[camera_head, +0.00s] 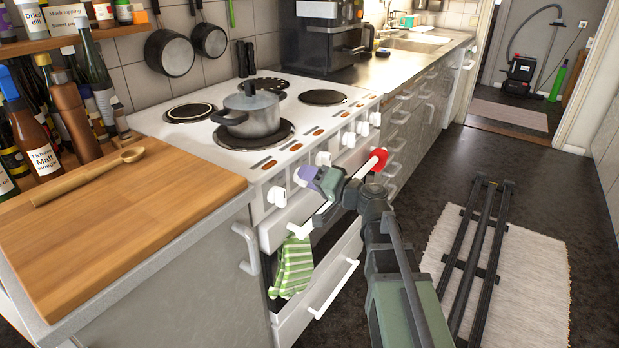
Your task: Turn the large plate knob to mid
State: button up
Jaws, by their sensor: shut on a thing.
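A row of white knobs runs along the front of the white cooker (190,148). A grey lidded pot (250,112) stands on the large front left plate (274,135).
Other knobs (277,196) (323,158) sit close on both sides of my gripper. A green striped towel (293,266) hangs on the cooker front below. A red round thing (378,158) is just right of my gripper. A wooden board (190,195) lies at the left.

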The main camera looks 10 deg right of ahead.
jog(key=m, duration=0.6)
jog(key=shift+f, duration=0.15)
dwell(0.3)
jog(key=o, duration=0.7)
jog(key=shift+c, duration=0.2)
jog(key=v, duration=1)
jog(key=shift+s+d, duration=0.3)
